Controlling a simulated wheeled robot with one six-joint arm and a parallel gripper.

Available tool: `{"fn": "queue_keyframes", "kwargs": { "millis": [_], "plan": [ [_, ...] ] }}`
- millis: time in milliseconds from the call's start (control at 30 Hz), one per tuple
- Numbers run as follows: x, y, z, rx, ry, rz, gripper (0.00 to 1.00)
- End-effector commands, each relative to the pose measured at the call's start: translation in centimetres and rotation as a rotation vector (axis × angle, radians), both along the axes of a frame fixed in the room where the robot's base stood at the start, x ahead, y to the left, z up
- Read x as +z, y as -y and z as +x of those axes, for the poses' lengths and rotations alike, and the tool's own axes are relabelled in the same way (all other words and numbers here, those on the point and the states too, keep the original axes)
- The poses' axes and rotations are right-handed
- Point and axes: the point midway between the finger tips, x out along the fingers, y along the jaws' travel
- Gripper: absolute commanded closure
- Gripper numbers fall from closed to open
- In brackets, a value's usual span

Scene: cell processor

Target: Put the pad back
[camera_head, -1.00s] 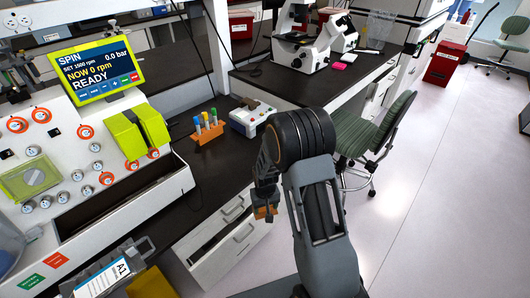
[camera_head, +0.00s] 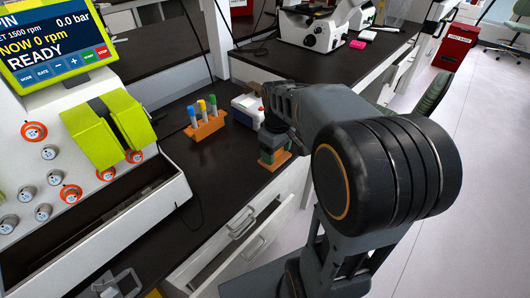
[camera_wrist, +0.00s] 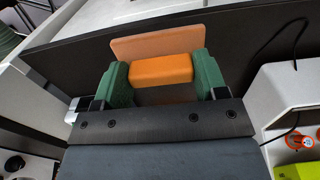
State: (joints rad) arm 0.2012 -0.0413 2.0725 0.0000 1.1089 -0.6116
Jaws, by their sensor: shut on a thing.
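The pad is an orange block on a paler, wider orange plate. In the wrist view, my gripper (camera_wrist: 161,80) has its green fingertips on both sides of the pad's block (camera_wrist: 162,69), gripping it. The pad's plate (camera_wrist: 122,48) sticks out beyond the fingers. In the head view, my gripper (camera_head: 273,148) holds the pad (camera_head: 278,163) low over the front edge of the dark bench (camera_head: 228,160). I cannot tell whether the pad touches the bench. My arm hides part of the bench to the right.
An orange rack (camera_head: 207,129) with several coloured tubes and a small white device (camera_head: 246,110) stand near the pad, to its left. Below the bench edge, a drawer (camera_head: 215,262) is pulled open. The cell processor (camera_head: 50,130) with its screen is at left.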

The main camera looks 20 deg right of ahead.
Motion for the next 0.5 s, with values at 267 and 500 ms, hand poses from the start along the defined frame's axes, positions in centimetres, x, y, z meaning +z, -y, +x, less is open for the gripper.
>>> {"fn": "queue_keyframes", "kwargs": {
  "millis": [267, 500],
  "plan": [
    [-2.5, 1.5, 5.5, 0.021, -0.006, 0.002, 0.83],
    [-6.2, 2.8, 9.9, 0.022, -0.005, 0.001, 0.83]
  ]
}}
